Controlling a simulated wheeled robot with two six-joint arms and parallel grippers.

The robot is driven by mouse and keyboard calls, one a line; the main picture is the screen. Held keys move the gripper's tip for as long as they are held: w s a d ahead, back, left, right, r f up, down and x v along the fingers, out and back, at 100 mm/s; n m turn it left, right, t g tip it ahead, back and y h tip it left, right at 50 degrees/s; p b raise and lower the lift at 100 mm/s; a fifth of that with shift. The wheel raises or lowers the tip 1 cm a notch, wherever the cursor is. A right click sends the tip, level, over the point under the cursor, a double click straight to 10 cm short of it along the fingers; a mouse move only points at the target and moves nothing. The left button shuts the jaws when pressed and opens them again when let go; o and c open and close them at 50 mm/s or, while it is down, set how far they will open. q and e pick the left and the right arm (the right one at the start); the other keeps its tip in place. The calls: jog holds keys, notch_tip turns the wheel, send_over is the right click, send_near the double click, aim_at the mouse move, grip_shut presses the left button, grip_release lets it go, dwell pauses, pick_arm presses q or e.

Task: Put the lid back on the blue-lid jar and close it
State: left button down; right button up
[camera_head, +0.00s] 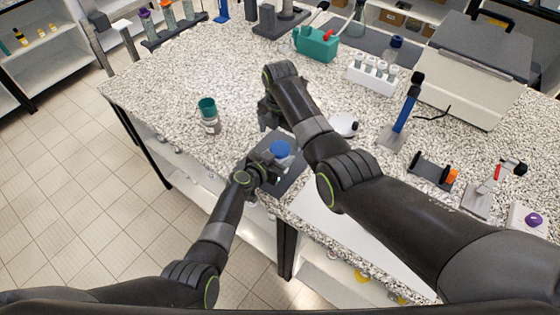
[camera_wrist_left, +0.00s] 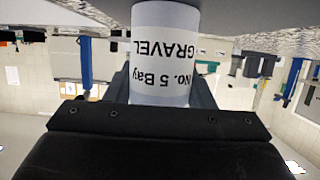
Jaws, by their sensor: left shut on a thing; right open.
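The jar (camera_wrist_left: 165,55), white-labelled "No. 5 Bay GRAVEL", is between my left gripper's fingers. Its label appears upside down in the left wrist view, and its top end is hidden there by the gripper. In the head view my left gripper (camera_head: 266,172) is shut on this jar at the counter's front edge. A round blue lid (camera_head: 281,149) shows at the jar's place, just beyond the fingers; whether it is seated or tight I cannot tell. My right gripper (camera_head: 268,112) is open, behind and left of the lid, partly hidden by its own arm.
A teal-topped jar (camera_head: 208,115) stands to the left. A white tube rack (camera_head: 372,75), a blue-posted stand (camera_head: 405,110) and a large grey box (camera_head: 470,70) stand right and behind. Counter left of the jars is clear.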

notch_tip(320, 180, up, 11)
dwell(0.3)
pick_arm(q)
jog(key=c, duration=0.6)
grip_release()
jog(key=shift+b+v, duration=0.4)
jog(key=shift+v, duration=0.75)
jog(key=b+v, duration=0.2)
jog(key=v, duration=1.3)
pick_arm(e)
notch_tip(320, 180, down, 3)
jog(key=shift+f, duration=0.1)
